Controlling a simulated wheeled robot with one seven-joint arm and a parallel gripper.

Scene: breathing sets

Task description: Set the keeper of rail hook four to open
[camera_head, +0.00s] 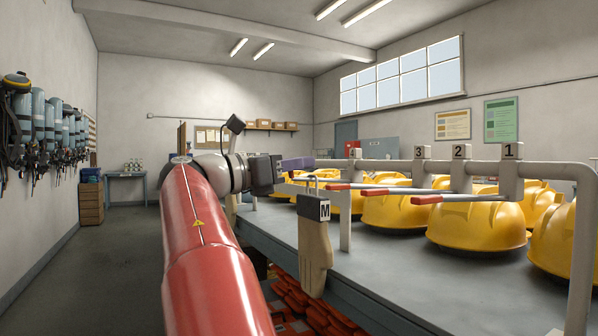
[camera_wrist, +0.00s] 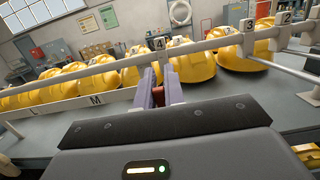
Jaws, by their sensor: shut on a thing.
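Rail hook four is marked by a "4" plate (camera_head: 355,153) on the far part of the grey rail (camera_head: 380,167); the plate also shows in the wrist view (camera_wrist: 157,44). My gripper (camera_head: 298,164), with purple fingers, reaches to the rail at hook four from the left. In the wrist view, the fingers (camera_wrist: 158,92) are shut on the red-ended keeper (camera_wrist: 175,92) below the "4" plate. My fingers hide most of this keeper, so its exact angle cannot be told. The keepers of hooks three (camera_head: 338,186), two (camera_head: 375,192) and one (camera_head: 427,199) have red tips and point left, nearly level.
Several yellow helmets (camera_head: 470,222) stand on the grey bench (camera_head: 400,268) under the rail. Breathing sets (camera_head: 45,125) hang on the left wall. The floor at left (camera_head: 100,270) is clear.

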